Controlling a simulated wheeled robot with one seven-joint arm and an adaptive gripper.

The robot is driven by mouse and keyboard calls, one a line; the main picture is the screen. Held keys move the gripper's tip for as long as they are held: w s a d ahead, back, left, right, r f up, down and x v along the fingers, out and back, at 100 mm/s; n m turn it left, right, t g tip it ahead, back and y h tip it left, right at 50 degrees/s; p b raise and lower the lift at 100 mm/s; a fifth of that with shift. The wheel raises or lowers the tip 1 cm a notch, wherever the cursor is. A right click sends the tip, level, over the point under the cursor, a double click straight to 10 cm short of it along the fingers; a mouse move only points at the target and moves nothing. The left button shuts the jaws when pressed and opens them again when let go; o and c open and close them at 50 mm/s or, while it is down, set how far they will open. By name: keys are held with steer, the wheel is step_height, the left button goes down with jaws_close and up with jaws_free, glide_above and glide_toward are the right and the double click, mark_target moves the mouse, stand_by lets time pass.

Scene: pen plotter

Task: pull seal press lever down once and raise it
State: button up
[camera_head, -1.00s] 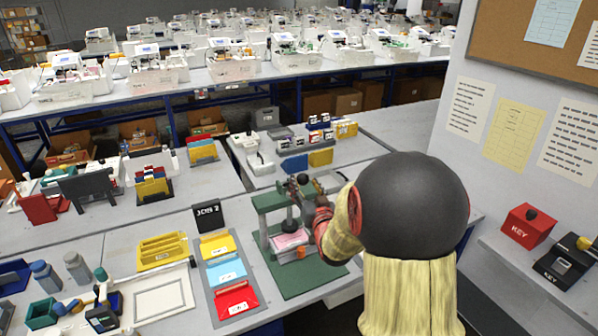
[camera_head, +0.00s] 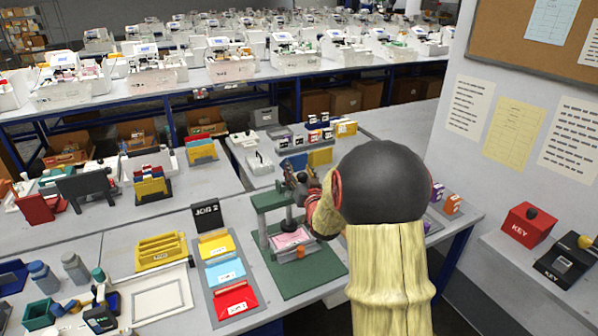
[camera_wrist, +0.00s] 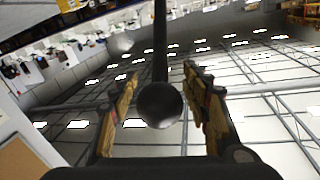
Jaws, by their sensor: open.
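The seal press (camera_head: 272,201) has a green frame on a green base at the front of the table. A pink piece (camera_head: 290,238) lies under its dark ram. My gripper (camera_head: 301,186) is at the top of the press, where my own wrist hides part of the lever. In the wrist view, the lever (camera_wrist: 160,40) is a dark rod with a round black knob (camera_wrist: 159,104). My gripper (camera_wrist: 161,72) is open there, with one finger on each side of the lever and a visible gap on both sides.
Left of the press are yellow, blue and red trays (camera_head: 226,270) and a black JOB 2 sign (camera_head: 206,217). A small orange part (camera_head: 300,252) is on the press. A pinboard wall (camera_head: 550,100) and a red KEY box (camera_head: 528,226) stand at right.

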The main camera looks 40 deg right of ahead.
steer(key=shift+c, duration=0.7)
jaws_close()
